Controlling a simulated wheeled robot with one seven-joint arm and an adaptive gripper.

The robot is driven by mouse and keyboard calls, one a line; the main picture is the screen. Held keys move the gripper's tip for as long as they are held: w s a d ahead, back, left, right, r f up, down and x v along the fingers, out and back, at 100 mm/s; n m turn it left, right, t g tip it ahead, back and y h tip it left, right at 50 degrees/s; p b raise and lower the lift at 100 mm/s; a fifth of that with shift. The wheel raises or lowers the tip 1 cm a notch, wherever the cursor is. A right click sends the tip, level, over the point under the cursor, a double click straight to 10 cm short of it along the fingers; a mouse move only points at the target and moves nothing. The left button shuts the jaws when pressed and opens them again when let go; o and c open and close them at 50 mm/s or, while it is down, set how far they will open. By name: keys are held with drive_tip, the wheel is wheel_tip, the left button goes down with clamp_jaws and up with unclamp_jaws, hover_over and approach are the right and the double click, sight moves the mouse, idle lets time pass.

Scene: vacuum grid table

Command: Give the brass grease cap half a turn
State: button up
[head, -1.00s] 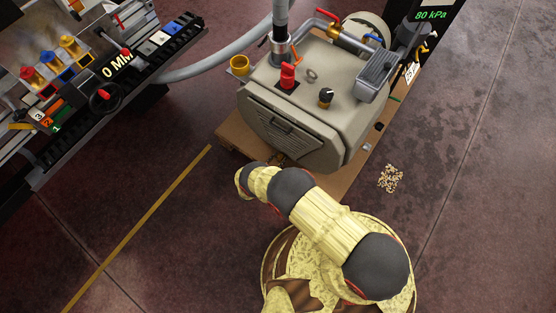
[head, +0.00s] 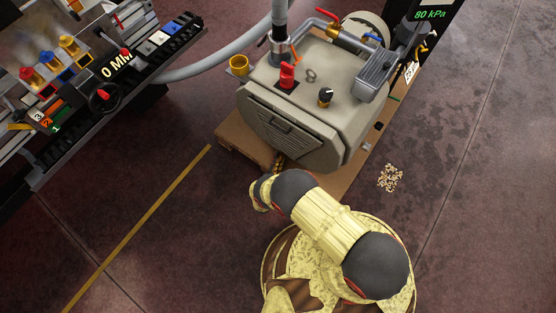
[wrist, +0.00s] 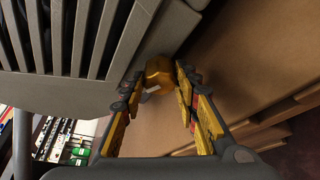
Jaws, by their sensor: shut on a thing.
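The brass grease cap (wrist: 158,73) shows in the wrist view, low beside the louvred grey housing and above brown boards. My gripper (wrist: 158,84) has one yellow finger on each side of it and is shut on it. A small pale piece shows at the cap's near side. The cap's far side and its mount are hidden. In the head view my gripper (head: 279,162) is only partly seen at the lower front edge of the grey pump (head: 290,115), and the cap cannot be made out there.
The louvred housing (wrist: 75,35) is close to the left finger, and cardboard-brown boards (wrist: 245,60) are close on the right. Open floor lies left of my arm.

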drive_tip(key=m+t, duration=0.2)
drive_tip(key=m, duration=0.2)
drive_tip(key=shift+f, duration=0.15)
drive_tip(key=shift+m, duration=0.3)
idle(0.4)
drive_tip(key=o, duration=1.2)
drive_tip(key=shift+c, duration=0.2)
drive_tip(key=v, duration=1.2)
drive_tip(key=shift+d, duration=0.15)
drive_tip(key=shift+f, duration=0.1)
